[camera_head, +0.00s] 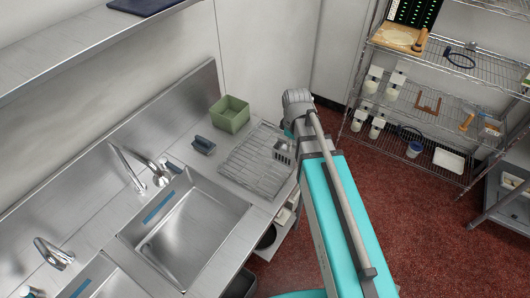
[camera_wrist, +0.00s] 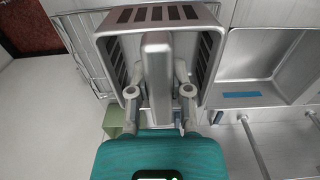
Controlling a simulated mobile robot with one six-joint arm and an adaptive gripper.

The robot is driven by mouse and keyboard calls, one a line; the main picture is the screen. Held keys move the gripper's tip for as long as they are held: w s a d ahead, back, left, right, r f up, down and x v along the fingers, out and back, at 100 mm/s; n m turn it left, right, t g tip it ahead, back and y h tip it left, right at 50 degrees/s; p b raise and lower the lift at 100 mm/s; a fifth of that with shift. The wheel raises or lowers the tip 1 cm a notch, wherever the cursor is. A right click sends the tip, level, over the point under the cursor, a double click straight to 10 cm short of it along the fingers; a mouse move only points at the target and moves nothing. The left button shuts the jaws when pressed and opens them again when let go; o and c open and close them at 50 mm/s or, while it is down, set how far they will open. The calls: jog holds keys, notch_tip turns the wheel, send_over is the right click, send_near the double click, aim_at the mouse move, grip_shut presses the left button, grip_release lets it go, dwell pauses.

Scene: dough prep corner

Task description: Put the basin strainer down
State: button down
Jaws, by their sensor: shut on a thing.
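The basin strainer (camera_wrist: 212,60) is a square metal basket with dark slots in its walls. It fills the upper middle of the wrist view. My gripper (camera_wrist: 157,82) has its fingers closed on the grey upright piece in the strainer's middle. In the head view the strainer (camera_head: 284,152) shows below my gripper (camera_head: 289,136), at the right end of the wire drying rack (camera_head: 250,168). I cannot tell whether the strainer touches the rack or hangs just above it.
A green bin (camera_head: 230,114) and a dark grey block-like item (camera_head: 203,146) stand behind and left of the rack. The sink basin (camera_head: 190,230) and taps (camera_head: 140,170) lie further left. Wire shelves (camera_head: 440,110) with jars stand at right. The rack's left part is clear.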

jog(key=w+a+f+b, duration=0.7)
jog(key=w+f+b, duration=0.2)
jog(key=w, duration=0.2)
jog(key=shift+w, duration=0.15)
dwell(0.4)
jog(key=shift+w+a+f+b, duration=0.3)
jog(key=shift+w+f+b, duration=0.15)
jog(key=shift+f+b, duration=0.3)
jog(key=shift+s+f+b, duration=0.1)
jog(key=shift+f+b, duration=1.15)
jog(key=shift+f, duration=0.05)
jog(key=shift+f, duration=0.15)
